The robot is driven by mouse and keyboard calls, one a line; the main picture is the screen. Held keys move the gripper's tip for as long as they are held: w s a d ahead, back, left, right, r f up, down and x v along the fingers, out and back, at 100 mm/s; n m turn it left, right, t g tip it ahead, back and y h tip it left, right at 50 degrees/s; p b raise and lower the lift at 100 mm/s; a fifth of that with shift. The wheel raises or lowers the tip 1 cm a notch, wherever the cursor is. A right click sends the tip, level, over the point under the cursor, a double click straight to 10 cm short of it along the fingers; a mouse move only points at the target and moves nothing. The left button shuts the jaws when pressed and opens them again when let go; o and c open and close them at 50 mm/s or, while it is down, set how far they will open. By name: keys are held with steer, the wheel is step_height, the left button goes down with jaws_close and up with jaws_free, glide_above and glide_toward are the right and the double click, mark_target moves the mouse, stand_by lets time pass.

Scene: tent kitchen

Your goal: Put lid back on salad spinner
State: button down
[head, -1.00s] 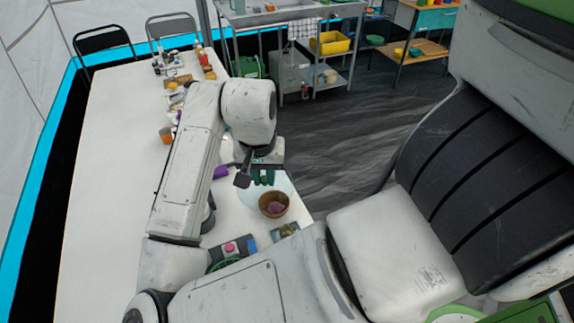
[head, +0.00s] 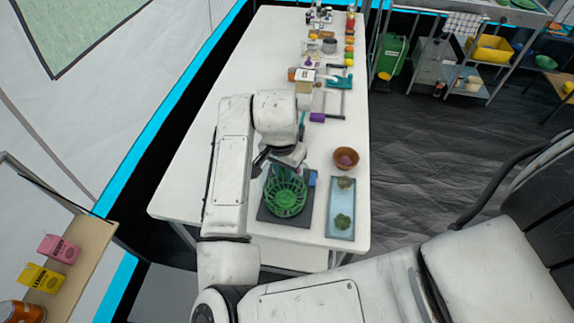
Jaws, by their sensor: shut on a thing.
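The green salad spinner (head: 285,197), with a slatted basket pattern, stands on a dark square mat (head: 270,216) near the front end of the white table. My gripper (head: 283,167) points down at the spinner's far edge, partly hidden by my own wrist. It is shut on the lid, which looks clear and is hard to make out against the green basket. I cannot tell whether the lid touches the spinner's rim or hangs above it.
A pale blue tray (head: 341,230) with green leafy pieces lies right of the spinner. A brown bowl (head: 346,158) stands behind it. A small blue item (head: 311,178) is close beside the mat. Several foods and containers line the table's far part.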

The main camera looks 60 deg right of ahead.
steer(key=shift+f+b, duration=1.85)
steer(key=shift+f, duration=0.8)
steer(key=shift+f, duration=0.1)
stand_by(0.4)
steer(key=shift+c, duration=2.2)
jaws_free()
steer(key=shift+r+p, duration=2.85)
steer(key=shift+r, duration=0.65)
jaws_close()
